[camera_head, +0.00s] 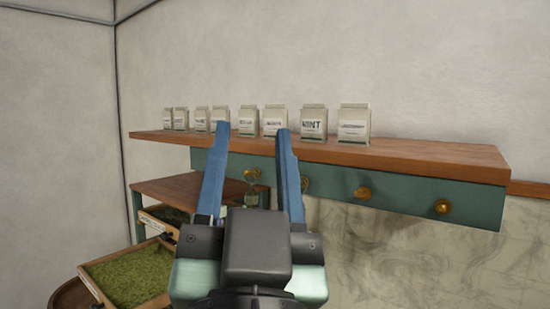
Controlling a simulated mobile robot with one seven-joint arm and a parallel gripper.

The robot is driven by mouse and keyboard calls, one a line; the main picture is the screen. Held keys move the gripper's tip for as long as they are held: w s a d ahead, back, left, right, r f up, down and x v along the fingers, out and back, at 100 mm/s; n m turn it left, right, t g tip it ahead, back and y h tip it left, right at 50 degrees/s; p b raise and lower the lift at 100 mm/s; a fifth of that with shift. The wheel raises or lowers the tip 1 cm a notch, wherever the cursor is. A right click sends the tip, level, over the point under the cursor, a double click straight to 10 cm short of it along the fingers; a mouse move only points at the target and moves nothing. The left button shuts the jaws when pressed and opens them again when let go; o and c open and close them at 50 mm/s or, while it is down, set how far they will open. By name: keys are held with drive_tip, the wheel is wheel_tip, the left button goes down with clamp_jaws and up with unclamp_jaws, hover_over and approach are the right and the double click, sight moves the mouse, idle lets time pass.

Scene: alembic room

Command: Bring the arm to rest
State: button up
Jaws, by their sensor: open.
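My gripper (250,130) is in the lower middle of the head view, with its two blue fingers pointing up and away. The fingers are apart and nothing is between them that I can see being held. The fingertips overlap the front edge of the wooden shelf (425,158) in the picture. I cannot tell how far they are from it. My gripper hides part of the shelf's green front and what lies behind its body.
Several labelled paper packets stand in a row on the shelf, one marked MINT (313,123). Brass knobs (364,193) stick out below. At lower left are a small wooden table (165,187) and a tray of green herb (130,275). The wall above the packets is bare.

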drive_tip(key=s+d+r+n+t, duration=0.1)
drive_tip(key=s+r+t, duration=0.1)
drive_tip(key=s+r, duration=0.2)
drive_tip(key=shift+s+d+r+n+h, duration=0.2)
drive_tip(key=shift+d+n+h, duration=0.1)
drive_tip(key=shift+d+h, duration=0.1)
wheel_tip(320, 180, down, 2)
drive_tip(key=shift+f+b, duration=0.15)
drive_tip(key=shift+b, duration=0.9)
